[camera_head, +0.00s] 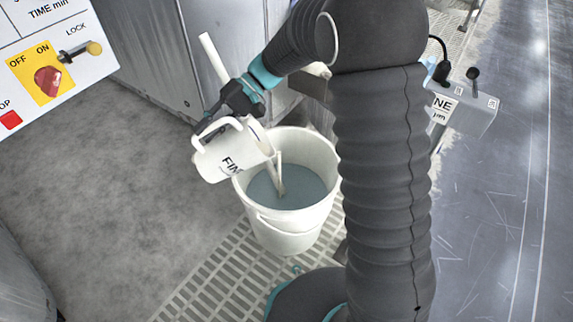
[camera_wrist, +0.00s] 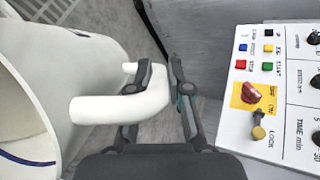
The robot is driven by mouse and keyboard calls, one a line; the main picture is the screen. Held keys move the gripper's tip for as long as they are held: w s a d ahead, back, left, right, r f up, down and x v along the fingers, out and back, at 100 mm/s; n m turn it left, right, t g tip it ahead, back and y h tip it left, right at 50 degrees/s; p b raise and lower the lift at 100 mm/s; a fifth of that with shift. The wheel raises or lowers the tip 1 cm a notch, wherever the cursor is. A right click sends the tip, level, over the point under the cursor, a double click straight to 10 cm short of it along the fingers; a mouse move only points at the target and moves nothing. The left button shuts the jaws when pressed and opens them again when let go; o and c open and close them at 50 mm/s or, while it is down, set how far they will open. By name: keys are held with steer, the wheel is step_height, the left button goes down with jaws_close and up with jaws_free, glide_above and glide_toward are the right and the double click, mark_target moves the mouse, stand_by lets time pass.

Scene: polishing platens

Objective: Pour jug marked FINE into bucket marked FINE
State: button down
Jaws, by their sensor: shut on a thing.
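A white jug (camera_head: 222,160) with black lettering reading "FIN", the rest cut off, is tilted with its mouth towards the bucket. My gripper (camera_head: 205,128) is shut on its handle. In the wrist view, my gripper (camera_wrist: 165,75) has a finger on each side of the white handle (camera_wrist: 120,105), with the jug body (camera_wrist: 70,55) at left. The white bucket (camera_head: 287,222) stands below and right of the jug, with grey-blue liquid inside. The jug's lip is over the bucket's left rim. I see no marking on the bucket.
A white stick (camera_head: 211,55) appears to lean into the bucket behind my gripper. The bucket stands on a pale grating (camera_head: 212,275). A control panel (camera_head: 50,60) is at upper left. A sign reading "NE" (camera_head: 442,104) is partly hidden by my arm. Grey floor (camera_head: 110,190) is clear at left.

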steer(key=shift+w+d+r+n+g+y+b, duration=0.1)
steer(key=shift+d+r+n+g+y+b, duration=0.1)
steer(key=shift+d+y+b, duration=0.3)
steer(key=shift+w+d+r+n+g+y+b, duration=0.1)
steer(key=shift+d+r+g+y+b, duration=0.15)
steer(key=shift+d+y, duration=0.25)
stand_by(2.4)
